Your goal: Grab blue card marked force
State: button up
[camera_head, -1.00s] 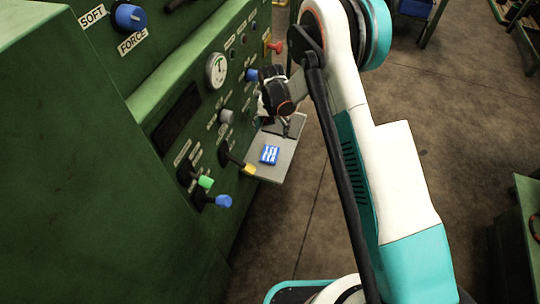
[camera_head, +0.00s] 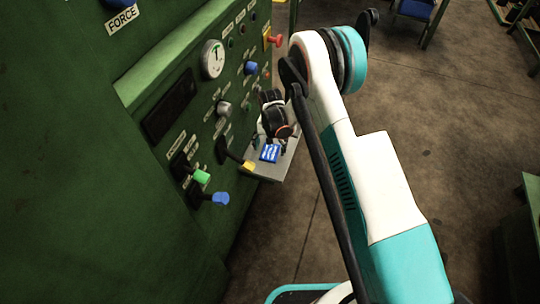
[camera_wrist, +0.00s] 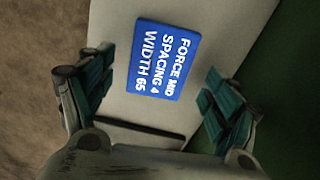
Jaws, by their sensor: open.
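The blue card (camera_wrist: 163,60) lies flat on a pale grey shelf (camera_wrist: 112,30). Its white text reads "FORCE MID SPACING 4 WIDTH 65". In the head view the card (camera_head: 270,153) lies on the same shelf (camera_head: 279,171), which juts from the green machine. My gripper (camera_wrist: 157,100) is open, with one finger to the left and one to the right of the card's near end in the wrist view. The card is apart from both fingers. In the head view the gripper is just behind the card, and its fingertips are hard to make out.
The green machine (camera_head: 80,180) stands at the left with a gauge (camera_head: 213,59), a green-tipped lever (camera_head: 201,177), a blue-tipped lever (camera_head: 220,198) and a yellow-tipped lever (camera_head: 248,165) close to the shelf. A red knob (camera_head: 274,40) sticks out farther back. Open floor lies to the right.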

jog(key=shift+f, duration=0.8)
jog(key=shift+r, duration=0.1)
jog(key=c, duration=1.1)
jog(key=shift+c, duration=0.2)
